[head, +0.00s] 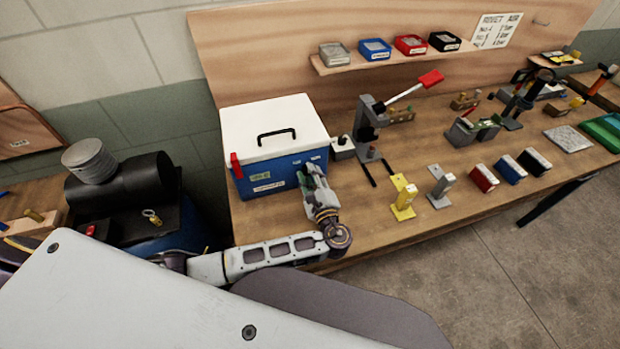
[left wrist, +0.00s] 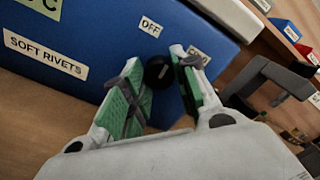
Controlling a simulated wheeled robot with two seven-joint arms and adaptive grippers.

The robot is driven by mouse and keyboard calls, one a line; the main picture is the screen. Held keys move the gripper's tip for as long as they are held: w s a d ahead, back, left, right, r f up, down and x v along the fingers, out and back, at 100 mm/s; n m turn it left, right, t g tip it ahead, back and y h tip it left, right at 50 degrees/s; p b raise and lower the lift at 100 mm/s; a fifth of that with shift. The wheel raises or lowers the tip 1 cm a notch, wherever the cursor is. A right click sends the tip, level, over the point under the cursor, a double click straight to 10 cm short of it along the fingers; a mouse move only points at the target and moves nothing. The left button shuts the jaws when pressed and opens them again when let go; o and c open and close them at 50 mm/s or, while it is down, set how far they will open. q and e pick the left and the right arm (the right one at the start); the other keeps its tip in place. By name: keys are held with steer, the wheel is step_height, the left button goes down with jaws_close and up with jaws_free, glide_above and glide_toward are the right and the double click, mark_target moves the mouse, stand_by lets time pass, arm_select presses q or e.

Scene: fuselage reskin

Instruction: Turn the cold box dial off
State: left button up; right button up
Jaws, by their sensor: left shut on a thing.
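The cold box (head: 273,150) is a blue box with a white lid and black handle at the left end of the bench. In the left wrist view its blue front (left wrist: 105,35) bears SOFT RIVETS and OFF labels, and a label partly hidden by a finger. The round black dial (left wrist: 160,74) is on that front, below the OFF label (left wrist: 150,27); a pale mark shows on it. My left gripper (head: 309,176) is at the box's front right, its green-padded fingers (left wrist: 161,85) shut on the dial. My right gripper is not in view.
A lever press (head: 367,130) with a red handle stands right of the box. Yellow (head: 403,197) and grey (head: 440,186) stands and several small bins are further right on the bench. A shelf (head: 395,60) with bins is behind. The bench front before the box is bare.

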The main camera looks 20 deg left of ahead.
arm_select(q)
steer(key=n+b, duration=0.2)
steer(key=n, duration=0.2)
steer(key=shift+f+b, duration=0.25)
steer(key=shift+b, duration=0.15)
steer(key=n+b, duration=0.4)
steer(key=shift+r+n, duration=0.1)
steer(key=shift+n, duration=0.2)
steer(key=shift+b, duration=0.35)
steer(key=shift+d, duration=0.1)
steer(key=o, duration=1)
steer(key=shift+r, duration=0.15)
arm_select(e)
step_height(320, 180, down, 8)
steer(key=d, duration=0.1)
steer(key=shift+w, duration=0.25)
arm_select(q)
steer(key=shift+r, duration=0.1)
